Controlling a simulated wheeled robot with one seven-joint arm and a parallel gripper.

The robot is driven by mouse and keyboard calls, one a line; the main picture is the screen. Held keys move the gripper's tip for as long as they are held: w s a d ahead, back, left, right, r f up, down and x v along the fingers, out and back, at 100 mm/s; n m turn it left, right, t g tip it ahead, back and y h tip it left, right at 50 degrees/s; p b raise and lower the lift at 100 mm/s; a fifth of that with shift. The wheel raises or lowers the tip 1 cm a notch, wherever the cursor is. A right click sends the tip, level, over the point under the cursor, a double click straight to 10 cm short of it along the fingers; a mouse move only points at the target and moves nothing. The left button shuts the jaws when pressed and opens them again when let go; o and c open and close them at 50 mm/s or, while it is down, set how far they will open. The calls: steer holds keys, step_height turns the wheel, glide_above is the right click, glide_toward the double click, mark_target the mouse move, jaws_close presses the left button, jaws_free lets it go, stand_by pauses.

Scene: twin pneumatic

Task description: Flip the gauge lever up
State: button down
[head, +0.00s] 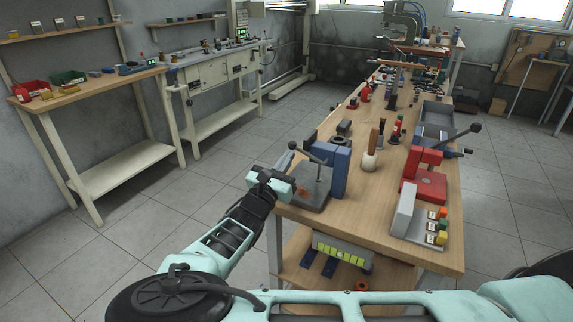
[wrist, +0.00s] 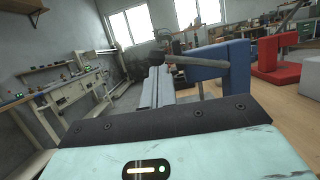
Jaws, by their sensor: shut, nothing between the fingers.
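A blue fixture (head: 338,168) with a dark grey base plate (head: 312,198) stands at the near left corner of the bench. A grey lever with a black ball knob (head: 293,146) leans from it up and to the left; no label shows whether this is the gauge lever. In the wrist view the knob (wrist: 157,57) and rod show in front of the blue block (wrist: 222,68). My gripper (head: 284,161) is at the left side of this fixture, its grey fingers (wrist: 155,88) together and empty. The fingertips are close to the knob; I cannot tell whether they touch.
A red fixture (head: 425,180) with its own black-knobbed lever (head: 474,128) stands to the right. A box with coloured buttons (head: 436,226) is at the near right. A wooden-handled tool (head: 371,150) stands between the fixtures. The bench's left edge lies beside my arm.

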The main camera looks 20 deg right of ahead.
mark_target(292, 147)
steer(key=shift+s+d+r+m+g+h+p, duration=0.15)
steer(key=shift+d+r+m+g+h+p, duration=0.2)
steer(key=shift+r+m, duration=0.55)
steer(key=shift+s+d+r+m+g+h+p, duration=0.15)
steer(key=shift+r+m+g+p, duration=0.35)
steer(key=shift+m, duration=0.65)
steer(key=shift+s+d+r+m+g+h+p, duration=0.1)
steer(key=shift+s+r+m+g+h+p, duration=0.15)
steer(key=shift+r+m, duration=0.7)
steer(key=shift+f, duration=0.1)
